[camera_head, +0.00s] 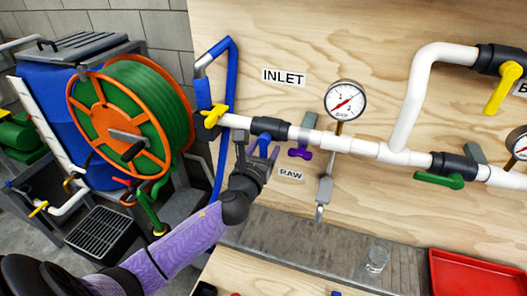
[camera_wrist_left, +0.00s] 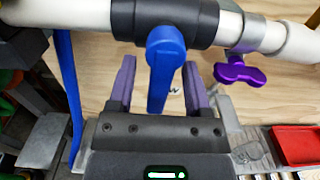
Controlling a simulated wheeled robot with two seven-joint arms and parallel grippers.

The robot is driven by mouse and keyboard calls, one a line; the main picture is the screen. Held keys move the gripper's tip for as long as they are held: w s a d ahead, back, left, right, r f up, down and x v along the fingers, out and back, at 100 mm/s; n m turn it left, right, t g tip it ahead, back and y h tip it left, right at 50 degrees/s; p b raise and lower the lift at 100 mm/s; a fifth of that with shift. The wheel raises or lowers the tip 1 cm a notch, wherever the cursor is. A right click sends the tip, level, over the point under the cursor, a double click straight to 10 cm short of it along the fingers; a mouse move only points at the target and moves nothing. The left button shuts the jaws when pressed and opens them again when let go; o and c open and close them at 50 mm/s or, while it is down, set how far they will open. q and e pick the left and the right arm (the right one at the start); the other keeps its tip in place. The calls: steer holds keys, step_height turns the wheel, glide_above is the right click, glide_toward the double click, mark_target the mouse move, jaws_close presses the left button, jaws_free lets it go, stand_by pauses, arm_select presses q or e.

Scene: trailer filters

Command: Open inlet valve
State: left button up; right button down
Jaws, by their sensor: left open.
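A blue-handled valve (camera_head: 268,127) with a dark body sits on the white pipe below the INLET label (camera_head: 284,76). In the left wrist view its blue handle (camera_wrist_left: 165,62) hangs down from the dark body (camera_wrist_left: 140,20), across the pipe. My left gripper (camera_head: 257,152) is open just below the pipe. In the left wrist view the fingers of my left gripper (camera_wrist_left: 159,88) stand on either side of the handle, with a visible gap on each side. My right gripper is not in view.
A yellow valve handle (camera_head: 214,115) is left of the blue valve. A purple handle (camera_head: 300,153) and a gauge (camera_head: 345,101) are to its right, then a green handle (camera_head: 440,181). A red tray (camera_head: 470,262) lies lower right. A hose reel (camera_head: 130,120) stands left.

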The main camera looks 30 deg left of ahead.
arm_select(q)
jaws_close()
stand_by(1.4)
